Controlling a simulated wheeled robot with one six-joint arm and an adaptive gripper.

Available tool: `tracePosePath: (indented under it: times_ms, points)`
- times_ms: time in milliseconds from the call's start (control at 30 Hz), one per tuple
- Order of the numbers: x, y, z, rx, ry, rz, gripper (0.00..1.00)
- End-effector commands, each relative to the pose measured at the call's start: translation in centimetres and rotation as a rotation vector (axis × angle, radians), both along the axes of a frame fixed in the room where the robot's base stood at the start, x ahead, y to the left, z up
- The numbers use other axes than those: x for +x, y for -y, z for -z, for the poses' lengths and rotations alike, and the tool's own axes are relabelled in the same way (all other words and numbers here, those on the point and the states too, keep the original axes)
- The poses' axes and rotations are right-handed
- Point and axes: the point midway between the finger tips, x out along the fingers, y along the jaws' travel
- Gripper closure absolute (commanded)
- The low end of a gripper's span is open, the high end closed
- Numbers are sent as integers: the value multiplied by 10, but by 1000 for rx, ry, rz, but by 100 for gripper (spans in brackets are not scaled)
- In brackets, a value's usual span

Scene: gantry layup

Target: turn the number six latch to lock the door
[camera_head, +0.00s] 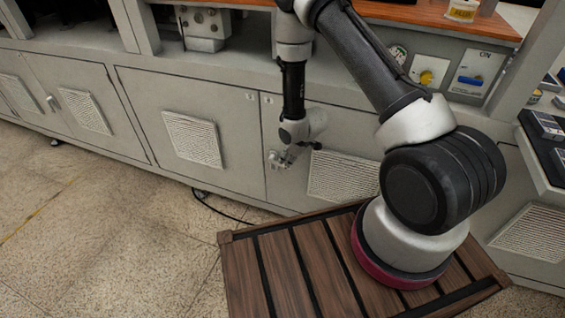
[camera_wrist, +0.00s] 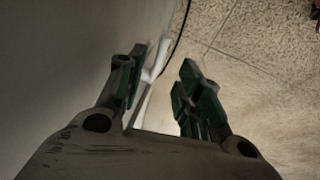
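My gripper (camera_head: 278,160) is low in front of the grey cabinet doors, by the seam between two doors. In the wrist view my gripper (camera_wrist: 165,85) has its two green-padded fingers apart. A pale, narrow handle-like piece (camera_wrist: 154,64), likely the latch, shows between the fingers, closer to the left one. I cannot tell whether it touches that finger. In the head view the latch at this seam is hidden or too small to make out from my gripper. No number six can be read. The door (camera_head: 235,135) left of the seam looks flush with the cabinet front.
Another door latch (camera_head: 52,103) is at the far left. A slatted wooden platform (camera_head: 290,265) is under my arm. A yellow knob (camera_head: 427,77) and a blue switch (camera_head: 470,80) are on the upper right panel. A black cable (camera_head: 222,212) lies on the otherwise open floor.

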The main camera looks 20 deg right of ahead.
Motion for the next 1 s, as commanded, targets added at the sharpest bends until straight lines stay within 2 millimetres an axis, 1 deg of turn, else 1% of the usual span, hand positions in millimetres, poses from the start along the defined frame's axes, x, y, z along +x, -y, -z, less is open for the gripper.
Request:
tracePosePath:
  times_ms: [33,100,200,300,467,700,900,1000]
  points:
    - [2,-2,9,-1,-2,0,65]
    - [7,-4,20,-1,-2,1,65]
    - [13,-7,36,0,-3,1,65]
    - [19,-9,47,0,-3,1,65]
    - [23,-11,55,0,-2,2,65]
    - [23,-11,56,0,-2,2,65]
    - [23,-11,56,0,-2,2,100]
    - [23,-11,56,0,-2,2,100]
